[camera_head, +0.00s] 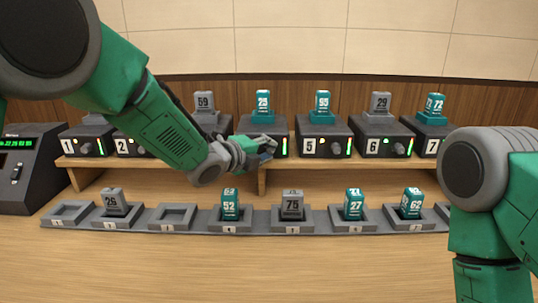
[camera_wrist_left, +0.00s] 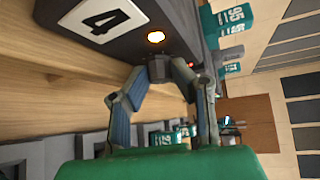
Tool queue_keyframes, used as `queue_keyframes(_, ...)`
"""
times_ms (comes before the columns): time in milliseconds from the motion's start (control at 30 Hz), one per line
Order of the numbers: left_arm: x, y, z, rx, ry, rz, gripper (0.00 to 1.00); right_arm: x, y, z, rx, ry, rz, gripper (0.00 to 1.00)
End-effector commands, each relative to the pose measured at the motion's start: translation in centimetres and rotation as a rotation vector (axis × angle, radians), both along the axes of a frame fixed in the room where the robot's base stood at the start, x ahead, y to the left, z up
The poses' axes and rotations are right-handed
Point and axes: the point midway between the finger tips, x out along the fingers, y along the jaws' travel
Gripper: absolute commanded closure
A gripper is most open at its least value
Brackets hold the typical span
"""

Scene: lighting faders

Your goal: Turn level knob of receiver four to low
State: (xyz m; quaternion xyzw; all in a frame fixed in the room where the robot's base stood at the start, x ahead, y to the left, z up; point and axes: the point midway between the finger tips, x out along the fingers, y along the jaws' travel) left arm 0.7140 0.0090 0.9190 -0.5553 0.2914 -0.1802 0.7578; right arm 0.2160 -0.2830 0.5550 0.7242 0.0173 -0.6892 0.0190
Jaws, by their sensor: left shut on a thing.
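Receiver four (camera_head: 279,127) is a dark box on the shelf, with a teal block marked 25 (camera_head: 263,104) on top. Its white label "4" (camera_wrist_left: 102,20) and a glowing orange light (camera_wrist_left: 155,38) show in the left wrist view. My left gripper (camera_head: 262,149) is at its front face, and hides the knob and label in the head view. In the left wrist view my left gripper (camera_wrist_left: 158,72) has its fingertips closed around the dark level knob, mostly hidden between them. The knob's pointer cannot be seen. My right gripper is out of view; only the right arm shows.
Receivers five (camera_head: 322,132), six (camera_head: 381,133) and seven (camera_head: 430,130) stand to the right. Receivers one (camera_head: 85,140) and two stand to the left, with three mostly behind my arm. A grey charging rack (camera_head: 262,226) holding several blocks lies below. A dark console (camera_head: 30,170) is far left.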

Motion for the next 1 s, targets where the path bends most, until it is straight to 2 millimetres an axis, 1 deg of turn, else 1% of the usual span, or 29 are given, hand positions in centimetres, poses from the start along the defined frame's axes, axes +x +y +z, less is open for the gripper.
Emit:
queue_keyframes(33, 0.1, 0.4, -0.6, -0.035, 0.004, 0.007, 1.00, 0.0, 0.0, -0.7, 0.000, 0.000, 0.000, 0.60)
queue_keyframes(300, 0.1, 0.5, -0.8, -0.233, 0.004, 0.007, 1.00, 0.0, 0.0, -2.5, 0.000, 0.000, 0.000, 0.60)
queue_keyframes(500, 0.1, 0.6, -1.0, -0.340, 0.007, 0.009, 1.00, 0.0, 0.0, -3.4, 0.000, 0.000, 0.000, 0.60)
queue_keyframes(700, 0.1, 0.6, -1.0, -0.399, 0.008, 0.009, 1.00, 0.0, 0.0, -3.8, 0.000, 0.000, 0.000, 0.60)
queue_keyframes(1000, 0.1, 0.6, -1.0, -0.417, 0.009, 0.009, 1.00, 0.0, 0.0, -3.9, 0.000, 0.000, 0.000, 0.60)
